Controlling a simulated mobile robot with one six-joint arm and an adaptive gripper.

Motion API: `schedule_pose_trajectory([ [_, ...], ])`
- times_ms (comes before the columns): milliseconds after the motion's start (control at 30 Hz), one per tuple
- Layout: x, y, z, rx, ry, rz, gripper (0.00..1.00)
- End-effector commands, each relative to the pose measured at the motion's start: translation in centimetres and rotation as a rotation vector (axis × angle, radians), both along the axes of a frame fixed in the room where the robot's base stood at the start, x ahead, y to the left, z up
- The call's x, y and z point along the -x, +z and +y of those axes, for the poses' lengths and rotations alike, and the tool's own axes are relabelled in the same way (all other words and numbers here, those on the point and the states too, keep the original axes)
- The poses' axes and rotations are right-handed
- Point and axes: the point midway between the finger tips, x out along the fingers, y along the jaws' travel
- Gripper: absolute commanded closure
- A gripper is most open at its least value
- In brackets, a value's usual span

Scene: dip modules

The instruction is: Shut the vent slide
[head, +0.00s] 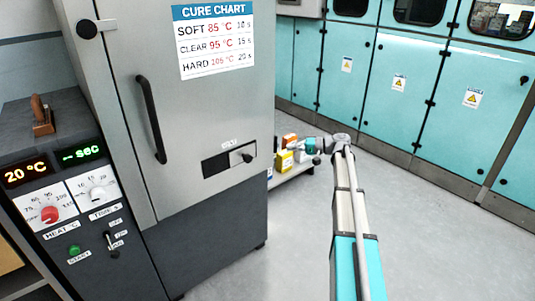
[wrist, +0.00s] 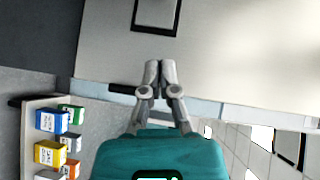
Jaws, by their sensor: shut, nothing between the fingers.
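The vent slide (head: 243,158) is a light plate with a dark knob (head: 247,157), set in a dark-framed slot low on the grey oven door in the head view. The slide is at the right, and a dark opening (head: 214,165) shows to its left. In the wrist view a dark-rimmed rectangle (wrist: 135,18), probably part of the vent, is cut by the top edge. My gripper (wrist: 160,66) is shut and empty, with its fingertips together below that rectangle and apart from it in the picture. In the head view my gripper's end is right of the vent, its fingertips unclear.
A long dark door handle (head: 152,120) stands out left of the vent. Small coloured boxes sit on a low shelf (head: 292,172) beside the oven, also left in the wrist view (wrist: 36,102). Teal cabinets (head: 400,95) line the back. The grey floor (head: 440,240) is clear.

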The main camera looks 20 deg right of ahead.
Motion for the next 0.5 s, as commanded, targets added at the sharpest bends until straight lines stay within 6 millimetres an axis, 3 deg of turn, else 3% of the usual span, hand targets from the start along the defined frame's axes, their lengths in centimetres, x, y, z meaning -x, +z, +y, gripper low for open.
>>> schedule_pose_trajectory([
  [267, -0.6, -0.3, 1.5, 0.001, 0.001, 0.001, 1.0],
  [500, -1.8, -0.8, 4.5, 0.001, 0.002, 0.001, 1.0],
])
